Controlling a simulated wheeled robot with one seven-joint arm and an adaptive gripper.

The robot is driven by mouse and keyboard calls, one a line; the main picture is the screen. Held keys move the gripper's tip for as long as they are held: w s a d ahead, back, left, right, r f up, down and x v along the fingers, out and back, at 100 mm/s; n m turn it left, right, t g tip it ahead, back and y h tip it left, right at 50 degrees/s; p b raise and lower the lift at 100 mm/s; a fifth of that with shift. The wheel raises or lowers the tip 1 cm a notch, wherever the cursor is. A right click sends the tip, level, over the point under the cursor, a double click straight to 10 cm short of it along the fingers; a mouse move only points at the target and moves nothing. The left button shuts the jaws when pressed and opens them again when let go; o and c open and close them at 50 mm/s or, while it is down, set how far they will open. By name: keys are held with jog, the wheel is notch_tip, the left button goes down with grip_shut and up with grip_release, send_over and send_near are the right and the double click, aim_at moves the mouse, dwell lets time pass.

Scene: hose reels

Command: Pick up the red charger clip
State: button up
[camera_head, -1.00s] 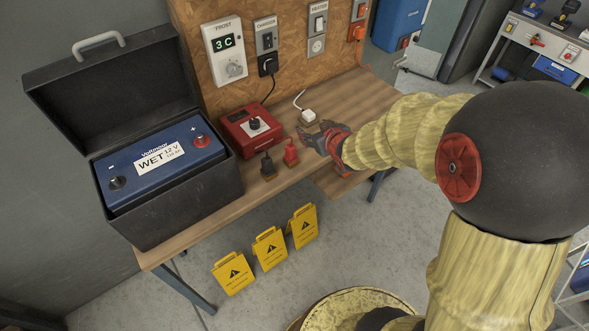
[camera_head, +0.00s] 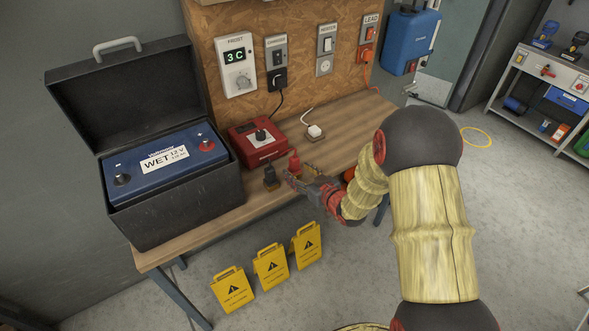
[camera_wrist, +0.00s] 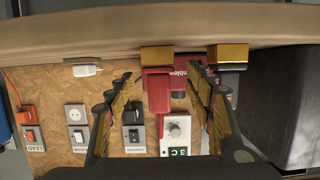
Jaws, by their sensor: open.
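The red charger clip (camera_head: 294,161) stands upright near the bench's front edge, in front of the red charger (camera_head: 250,150). The black clip (camera_head: 270,178) stands to its left. My gripper (camera_head: 303,178) is open, close in front of the red clip and partly overlapping its lower part. In the wrist view, which is upside down, the red clip (camera_wrist: 157,88) shows between the two open fingers (camera_wrist: 162,74), with its brass-coloured jaw (camera_wrist: 157,57) at the bench edge. The black clip's brass jaw (camera_wrist: 230,54) lies outside the right finger. I cannot tell whether the fingers touch the red clip.
An open black box with a blue battery (camera_head: 170,160) fills the bench's left end. A white plug (camera_head: 314,131) lies behind my gripper. Yellow warning signs (camera_head: 271,266) stand below the front edge. A wooden panel (camera_head: 300,60) with switches and sockets rises behind.

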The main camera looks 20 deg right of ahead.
aim_at(297, 170)
jog(key=b+x, duration=0.1)
jog(key=x, duration=0.2)
jog(key=shift+w+f, duration=0.2)
jog(key=shift+w, duration=0.15)
jog(key=c, duration=0.3)
jog(key=shift+r, duration=0.1)
jog(key=c, duration=1)
